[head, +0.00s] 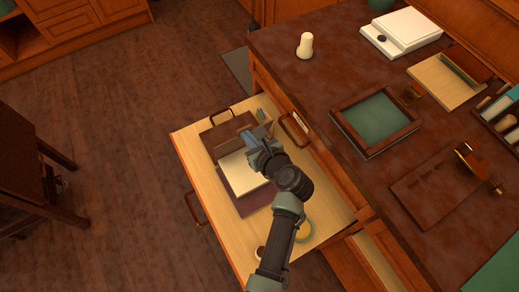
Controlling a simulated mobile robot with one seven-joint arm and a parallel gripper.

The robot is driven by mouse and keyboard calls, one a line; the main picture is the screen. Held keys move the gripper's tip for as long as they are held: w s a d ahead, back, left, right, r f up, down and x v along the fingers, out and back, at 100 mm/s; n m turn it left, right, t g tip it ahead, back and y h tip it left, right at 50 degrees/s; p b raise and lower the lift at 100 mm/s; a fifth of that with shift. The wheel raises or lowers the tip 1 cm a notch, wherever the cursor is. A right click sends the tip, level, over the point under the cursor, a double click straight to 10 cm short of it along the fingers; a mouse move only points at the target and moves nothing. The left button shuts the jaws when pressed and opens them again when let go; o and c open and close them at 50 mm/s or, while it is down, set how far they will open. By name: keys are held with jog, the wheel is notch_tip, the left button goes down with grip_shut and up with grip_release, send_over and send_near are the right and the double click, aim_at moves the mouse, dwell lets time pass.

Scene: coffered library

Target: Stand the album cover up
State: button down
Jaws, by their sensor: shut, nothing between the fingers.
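An open drawer (190,160) pulled out from the desk holds a cream sheet or page block (240,176) lying on a dark purplish-brown board (240,206). Behind it lies a brown panel (221,132), with a lighter strip along its near side. I cannot tell which of these brown pieces is the album cover; neither clearly stands upright. My gripper (262,133) is shut and empty, over the far right part of the drawer, beside the brown panel and the cream sheet. My arm hides part of the drawer's right side, and contact cannot be judged.
The desk top (300,77) borders the drawer on the right. On it are a framed green tray (380,122), a white figure-like object (305,46), a white scale-like box (404,31) and a dark board (440,185). A yellow-green ring (305,231) lies in the drawer. Floor is open left.

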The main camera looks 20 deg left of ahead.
aim_at(243, 129)
jog(key=shift+w+a+r+p, duration=0.45)
jog(key=shift+a+p, duration=0.1)
jog(key=shift+p, duration=0.1)
jog(key=shift+w+a+r+p, duration=0.1)
jog(key=shift+w+a+p, duration=0.45)
jog(key=shift+a, duration=0.2)
